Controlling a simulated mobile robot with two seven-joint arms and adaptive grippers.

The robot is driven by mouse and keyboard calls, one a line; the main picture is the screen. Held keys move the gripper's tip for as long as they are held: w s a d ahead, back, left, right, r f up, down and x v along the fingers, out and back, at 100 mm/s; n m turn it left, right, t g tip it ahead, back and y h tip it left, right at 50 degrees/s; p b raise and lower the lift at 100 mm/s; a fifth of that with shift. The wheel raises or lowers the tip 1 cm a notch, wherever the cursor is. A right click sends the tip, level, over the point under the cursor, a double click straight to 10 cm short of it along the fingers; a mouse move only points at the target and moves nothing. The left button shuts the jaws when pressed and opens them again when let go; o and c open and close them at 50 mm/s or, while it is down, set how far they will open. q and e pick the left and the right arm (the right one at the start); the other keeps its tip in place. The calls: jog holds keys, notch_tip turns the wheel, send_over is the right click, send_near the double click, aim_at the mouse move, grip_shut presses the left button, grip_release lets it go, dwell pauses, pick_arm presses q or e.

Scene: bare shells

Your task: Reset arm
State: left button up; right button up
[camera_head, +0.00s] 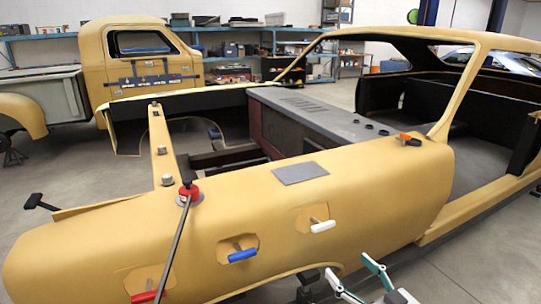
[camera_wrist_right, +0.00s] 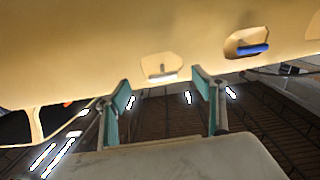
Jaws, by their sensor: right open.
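My right gripper (camera_head: 350,270) is at the bottom of the head view, to the right of centre, in front of the tan car shell (camera_head: 390,200). Its two fingers with teal pads stand apart with nothing between them. In the right wrist view the open fingers (camera_wrist_right: 163,92) point toward the tan panel, short of a white handle (camera_wrist_right: 162,76). My left gripper is not in the head view.
The panel carries a white handle (camera_head: 323,226), a blue handle (camera_head: 242,255) and a red handle (camera_head: 147,297). A long rod lever with a red base (camera_head: 188,192) and a grey pad (camera_head: 300,173) are on top. A tan truck cab (camera_head: 150,65) stands behind.

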jog(key=s+a+f+g+h, duration=0.1)
jog(key=s+a+f+g, duration=0.1)
jog(key=s+f, duration=0.7)
jog(key=s+a+f+g+h, duration=0.1)
jog(key=s+a+f+g, duration=0.1)
jog(key=s+f, duration=0.7)
notch_tip(320, 180, down, 8)
jog(key=shift+r+n+g+h, duration=0.3)
jog(key=shift+g+h, duration=0.1)
jog(key=shift+g, duration=0.4)
